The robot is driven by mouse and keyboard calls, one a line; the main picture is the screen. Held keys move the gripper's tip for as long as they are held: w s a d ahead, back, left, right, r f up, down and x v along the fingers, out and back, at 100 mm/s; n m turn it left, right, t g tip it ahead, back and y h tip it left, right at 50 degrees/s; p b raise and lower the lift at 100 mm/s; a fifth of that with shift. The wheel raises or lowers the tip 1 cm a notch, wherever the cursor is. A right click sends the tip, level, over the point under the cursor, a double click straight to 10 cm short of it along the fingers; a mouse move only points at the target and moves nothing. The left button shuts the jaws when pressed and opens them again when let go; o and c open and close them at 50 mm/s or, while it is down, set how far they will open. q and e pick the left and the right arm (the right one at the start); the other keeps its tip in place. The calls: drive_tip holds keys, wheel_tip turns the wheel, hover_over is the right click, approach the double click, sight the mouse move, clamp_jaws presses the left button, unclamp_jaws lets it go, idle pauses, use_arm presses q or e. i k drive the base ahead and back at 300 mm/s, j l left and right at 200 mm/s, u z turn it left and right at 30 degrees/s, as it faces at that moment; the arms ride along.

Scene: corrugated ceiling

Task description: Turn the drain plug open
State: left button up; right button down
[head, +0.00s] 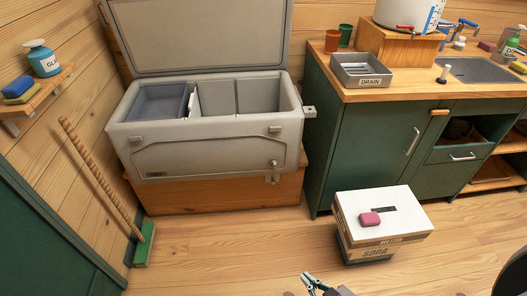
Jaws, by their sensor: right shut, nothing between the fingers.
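A large grey cooler (210,150) stands with its lid open on a wooden platform. A small round fitting (274,163), which looks like the drain plug, is low on the right of its front face. A small spout-like part (272,179) hangs just below it. Whether the plug is turned open or closed is too small to tell. My right gripper (311,281) is at the bottom edge of the head view, shut and empty, well below the plug in the picture and apart from it. My left gripper is not in view.
A green-headed broom (143,247) leans at left. A metal tray labelled DRAIN (362,78) sits on the counter. The floor before the cooler is clear.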

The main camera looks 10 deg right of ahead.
sight(274, 164)
drive_tip(key=l, duration=0.5)
drive_tip(key=i+l+z, duration=0.1)
drive_tip(key=l, duration=0.4)
drive_tip(key=i+l, duration=0.15)
drive_tip(key=l, duration=0.35)
drive_tip(key=i+l, duration=0.1)
drive_tip(key=l, duration=0.4)
drive_tip(key=k+z, duration=0.05)
